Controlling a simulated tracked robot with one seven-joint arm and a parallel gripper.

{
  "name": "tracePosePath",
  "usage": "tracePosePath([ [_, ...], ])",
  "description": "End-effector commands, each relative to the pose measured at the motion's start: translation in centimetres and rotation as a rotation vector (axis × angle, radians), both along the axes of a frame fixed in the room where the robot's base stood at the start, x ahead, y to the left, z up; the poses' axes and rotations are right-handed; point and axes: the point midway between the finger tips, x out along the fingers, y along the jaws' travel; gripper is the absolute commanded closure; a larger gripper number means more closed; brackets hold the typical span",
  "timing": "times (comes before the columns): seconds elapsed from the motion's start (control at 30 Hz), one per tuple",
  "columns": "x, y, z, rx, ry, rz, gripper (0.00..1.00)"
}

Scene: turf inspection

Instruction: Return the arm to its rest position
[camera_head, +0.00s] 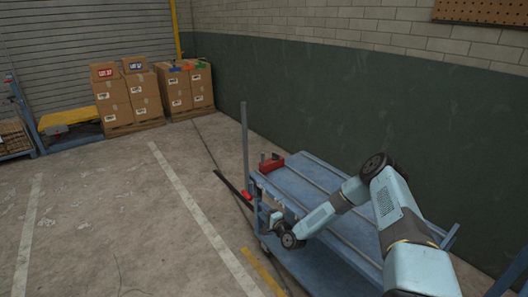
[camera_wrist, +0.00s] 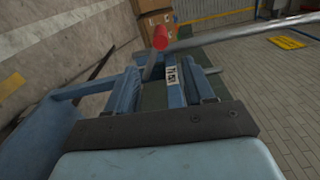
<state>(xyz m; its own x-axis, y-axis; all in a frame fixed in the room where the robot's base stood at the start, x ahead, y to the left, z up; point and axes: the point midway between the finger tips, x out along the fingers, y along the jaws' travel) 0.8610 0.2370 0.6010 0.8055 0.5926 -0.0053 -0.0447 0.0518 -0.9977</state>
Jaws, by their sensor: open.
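My light blue arm reaches in from the right in the head view, bent at the elbow, over a blue cart. My gripper (camera_head: 267,214) is at the cart's near left end, beside its frame; it is small and partly hidden there. In the wrist view my gripper (camera_wrist: 166,88) shows two blue-grey fingers apart, with nothing clearly held between them. A grey bar with a red end (camera_wrist: 160,38) and a white label (camera_wrist: 171,76) show beyond and between the fingers; I cannot tell their exact distance from them.
The blue cart (camera_head: 310,186) carries a red box (camera_head: 272,163) at its far end, near an upright grey post (camera_head: 245,140). A black bar (camera_head: 231,186) sticks out left. A dark green wall (camera_head: 370,110) stands behind. Stacked cartons (camera_head: 145,97) stand far back. The floor at left is open.

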Motion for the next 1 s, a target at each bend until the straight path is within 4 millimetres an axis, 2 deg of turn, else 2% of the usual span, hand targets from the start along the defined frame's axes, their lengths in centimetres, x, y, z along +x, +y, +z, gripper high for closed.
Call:
tracePosePath([
  [0.17,0.9,-0.2,2.0,-0.088,-0.009,0.035,0.47],
  [0.53,2.8,-2.0,8.9,-0.427,-0.024,0.136,0.47],
  [1.0,2.7,-5.9,18.9,-0.836,-0.026,0.215,0.47],
])
